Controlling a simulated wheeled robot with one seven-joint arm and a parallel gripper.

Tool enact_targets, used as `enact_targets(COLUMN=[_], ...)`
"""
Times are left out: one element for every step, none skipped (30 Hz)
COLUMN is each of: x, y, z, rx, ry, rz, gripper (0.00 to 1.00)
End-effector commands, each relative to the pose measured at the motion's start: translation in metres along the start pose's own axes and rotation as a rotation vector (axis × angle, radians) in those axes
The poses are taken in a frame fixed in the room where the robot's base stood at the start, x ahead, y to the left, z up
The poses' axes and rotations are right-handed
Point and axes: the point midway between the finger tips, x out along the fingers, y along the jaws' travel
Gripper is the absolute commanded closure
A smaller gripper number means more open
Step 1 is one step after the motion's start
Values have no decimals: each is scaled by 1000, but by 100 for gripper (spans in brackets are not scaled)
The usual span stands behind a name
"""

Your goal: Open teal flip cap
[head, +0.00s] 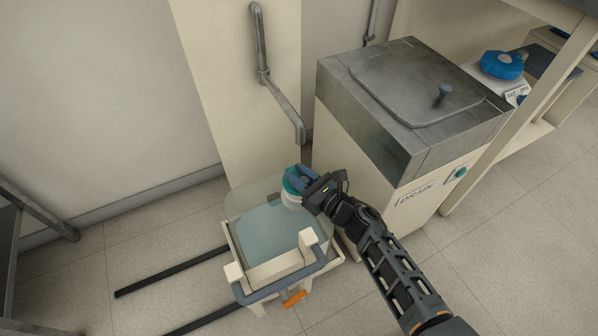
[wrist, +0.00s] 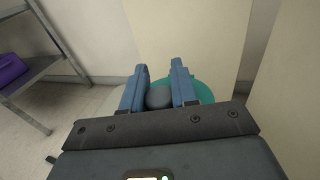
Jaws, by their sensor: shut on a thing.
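The teal flip cap (head: 291,181) sits on the white neck (head: 291,200) of a clear container (head: 262,232) on a low cart. In the wrist view the cap is a teal disc (wrist: 206,86), partly hidden behind my gripper's blue fingers. My gripper (head: 303,177) is at the cap from the right. In the wrist view my gripper (wrist: 160,88) has a rounded grey-blue piece (wrist: 159,97) between its two fingers and is shut on it. This piece appears to be part of the cap. I cannot tell whether the cap is lifted.
The cart (head: 285,270) has a blue handle and an orange lever (head: 294,299). A grey-topped drain cabinet (head: 410,100) stands close to the right of my gripper. A bent metal pipe (head: 280,100) hangs above the container.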

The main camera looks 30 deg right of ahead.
Motion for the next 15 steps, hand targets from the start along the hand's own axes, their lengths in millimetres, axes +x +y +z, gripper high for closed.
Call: enact_targets(x=[0,0,1,2,2,3,4,4,6,6,7,8,9,10,11], y=[0,0,-1,-1,-1,-2,-2,-2,-2,-2,-3,-3,-4,-4,-4], z=[9,10,12,14,15,16,18,19,21,21,22,23,25,25,26], rx=[5,10,16,19,25,32,37,43,49,55,61,68,73,80,88], ry=[20,33,51,65,80,102,118,135,157,174,191,214,231,248,270], rz=[0,0,-1,-1,-1,-1,-1,-1,-1,-1,-1,-1,-2,-2,-2], gripper=[100,100,100,100,100,100,100,100,100,100,100,100,100,100,100])
